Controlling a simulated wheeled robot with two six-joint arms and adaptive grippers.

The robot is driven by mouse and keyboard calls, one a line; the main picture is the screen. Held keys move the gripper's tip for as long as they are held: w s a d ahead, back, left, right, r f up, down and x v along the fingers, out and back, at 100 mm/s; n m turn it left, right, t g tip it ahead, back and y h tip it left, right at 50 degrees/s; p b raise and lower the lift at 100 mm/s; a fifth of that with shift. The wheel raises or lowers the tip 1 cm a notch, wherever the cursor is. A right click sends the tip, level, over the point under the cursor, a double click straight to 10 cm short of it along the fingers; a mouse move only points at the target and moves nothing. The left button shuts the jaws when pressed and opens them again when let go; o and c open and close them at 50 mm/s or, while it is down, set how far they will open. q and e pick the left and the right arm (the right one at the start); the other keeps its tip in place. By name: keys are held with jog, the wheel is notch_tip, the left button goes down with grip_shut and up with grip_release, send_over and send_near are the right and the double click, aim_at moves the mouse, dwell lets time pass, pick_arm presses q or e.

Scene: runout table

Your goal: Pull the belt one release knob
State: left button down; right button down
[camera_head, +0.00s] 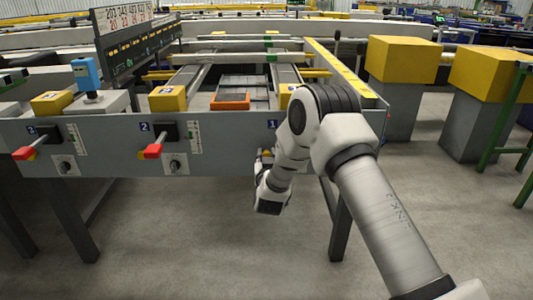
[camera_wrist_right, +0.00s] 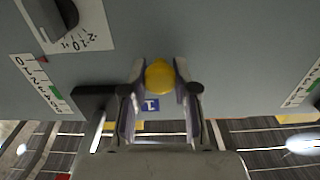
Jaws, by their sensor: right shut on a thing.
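A round yellow knob (camera_wrist_right: 159,76) stands on the grey front panel, next to a blue label (camera_wrist_right: 151,105) reading 1 in the right wrist view. My right gripper (camera_wrist_right: 160,84) has one finger on each side of the knob and is shut on it. In the head view, the right gripper (camera_head: 266,158) is at the panel (camera_head: 228,150) below its blue label 1 (camera_head: 272,124); my arm hides most of that spot, including the knob. My left gripper is not in view.
Red-ended handles stick out of the panel at label 2 (camera_head: 154,150) and label 3 (camera_head: 25,152). In the right wrist view, a black block (camera_wrist_right: 92,98) sits close beside the gripper and a black dial (camera_wrist_right: 52,18) is further off. Yellow-topped grey pillars (camera_head: 403,60) stand at right.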

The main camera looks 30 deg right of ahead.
jog(key=c, duration=0.9)
grip_release()
jog(key=shift+s+a, duration=0.1)
jog(key=v, duration=1.2)
jog(key=shift+f, duration=0.1)
